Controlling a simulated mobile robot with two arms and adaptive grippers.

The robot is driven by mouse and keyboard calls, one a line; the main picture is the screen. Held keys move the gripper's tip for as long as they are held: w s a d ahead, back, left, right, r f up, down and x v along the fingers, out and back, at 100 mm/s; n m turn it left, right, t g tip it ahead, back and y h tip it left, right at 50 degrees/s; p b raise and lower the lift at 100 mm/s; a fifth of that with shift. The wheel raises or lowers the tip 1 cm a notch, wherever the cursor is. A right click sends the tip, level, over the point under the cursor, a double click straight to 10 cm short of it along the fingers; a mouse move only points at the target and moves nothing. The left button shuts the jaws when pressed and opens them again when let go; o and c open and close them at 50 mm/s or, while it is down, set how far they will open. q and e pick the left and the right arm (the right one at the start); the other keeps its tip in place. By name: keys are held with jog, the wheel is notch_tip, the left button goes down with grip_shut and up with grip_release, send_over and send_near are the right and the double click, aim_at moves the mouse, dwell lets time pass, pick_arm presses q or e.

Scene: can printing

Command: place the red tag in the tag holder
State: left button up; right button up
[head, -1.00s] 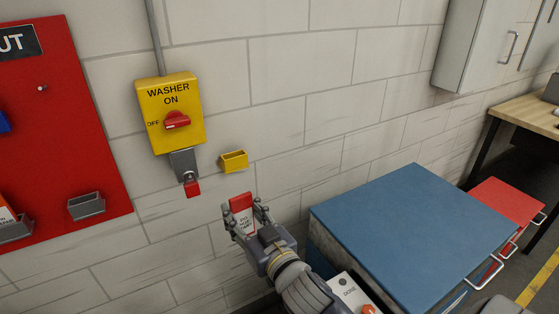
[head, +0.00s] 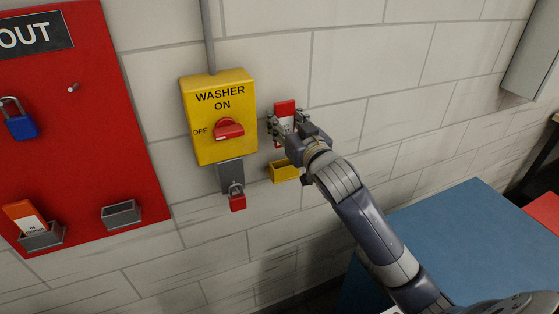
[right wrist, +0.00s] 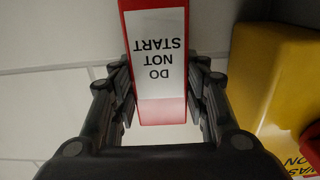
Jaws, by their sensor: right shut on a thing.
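The red tag (head: 285,109) with a white "DO NOT START" label is in my right gripper (head: 287,124). The gripper is shut on it, with a finger on each side; the tag (right wrist: 159,60) shows large in the right wrist view. The small yellow tag holder (head: 284,173) is on the wall, right of the washer switch box. In the head view the gripper and tag are above the holder and apart from it. The wrist partly covers the holder's right end. My left gripper is out of view.
The yellow washer switch box (head: 218,120) is close left of the gripper, with a red padlock (head: 237,197) hanging below. A red board (head: 100,180) at left carries a blue padlock and grey holders. A blue-topped cabinet (head: 450,240) stands at lower right.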

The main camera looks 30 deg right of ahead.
jog(key=f, duration=0.3)
jog(key=f+p, duration=0.1)
jog(key=f, duration=0.5)
jog(key=shift+s, duration=0.25)
jog(key=shift+f, duration=0.2)
jog(key=o, duration=0.8)
jog(key=shift+c, duration=0.2)
jog(key=shift+o, duration=1)
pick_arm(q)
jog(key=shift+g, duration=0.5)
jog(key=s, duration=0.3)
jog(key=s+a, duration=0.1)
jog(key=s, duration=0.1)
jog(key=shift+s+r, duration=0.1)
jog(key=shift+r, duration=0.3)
